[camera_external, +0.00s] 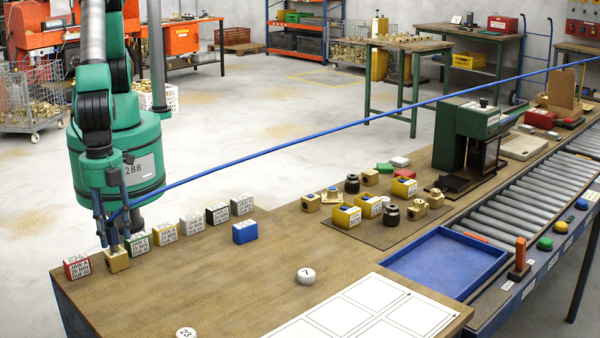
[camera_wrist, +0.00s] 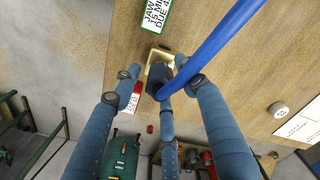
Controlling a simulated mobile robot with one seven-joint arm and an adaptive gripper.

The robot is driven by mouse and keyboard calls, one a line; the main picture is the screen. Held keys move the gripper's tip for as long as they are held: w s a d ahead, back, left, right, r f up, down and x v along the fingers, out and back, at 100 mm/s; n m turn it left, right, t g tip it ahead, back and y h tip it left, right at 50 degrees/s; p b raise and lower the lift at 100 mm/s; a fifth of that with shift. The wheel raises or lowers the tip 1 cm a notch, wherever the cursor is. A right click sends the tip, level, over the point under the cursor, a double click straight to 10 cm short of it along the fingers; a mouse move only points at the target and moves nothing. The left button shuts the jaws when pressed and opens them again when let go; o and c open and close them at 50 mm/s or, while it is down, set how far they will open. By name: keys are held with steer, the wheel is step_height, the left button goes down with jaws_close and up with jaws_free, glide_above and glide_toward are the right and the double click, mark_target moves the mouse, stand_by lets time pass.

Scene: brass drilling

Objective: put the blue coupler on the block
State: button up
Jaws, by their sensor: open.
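The brass block (camera_external: 118,262) stands on the wooden bench near its left end, below my gripper (camera_external: 112,232). The wrist view also shows the block (camera_wrist: 158,56), partly covered. The dark blue coupler (camera_wrist: 160,77), at the end of a bright blue hose (camera_wrist: 212,42), is over the block between my spread fingers (camera_wrist: 158,82). In the external view the coupler (camera_external: 113,238) looks upright on the block's top, but the contact is partly hidden by the fingers. My gripper is open around the coupler.
A red-and-white label block (camera_external: 77,267) stands left of the brass block; a row of others, including a green one (camera_external: 138,245), runs to the right. The hose (camera_external: 300,133) crosses above the bench. A blue tray (camera_external: 440,262) is farther right. The bench front centre is mostly clear.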

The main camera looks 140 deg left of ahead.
mark_target(111, 225)
step_height(111, 225, up, 12)
steer(key=shift+p, duration=0.35)
steer(key=shift+f, duration=0.15)
stand_by(0.5)
steer(key=s+a+r+n+t, duration=0.1)
steer(key=s+a+r, duration=0.3)
steer(key=a+r, duration=0.55)
steer(key=s+a+r+n+t, duration=0.2)
steer(key=s+a+r, duration=0.3)
steer(key=a+r, duration=0.45)
steer(key=s+a+r+n+t, duration=0.1)
steer(key=s+a+r, duration=0.3)
steer(key=s, duration=0.5)
steer(key=s+a+r+n+t, duration=0.1)
steer(key=s+a+r, duration=0.3)
steer(key=s, duration=0.6)
steer(key=a, duration=0.2)
steer(key=shift+a+n+t, duration=0.3)
steer(key=shift+a, duration=0.1)
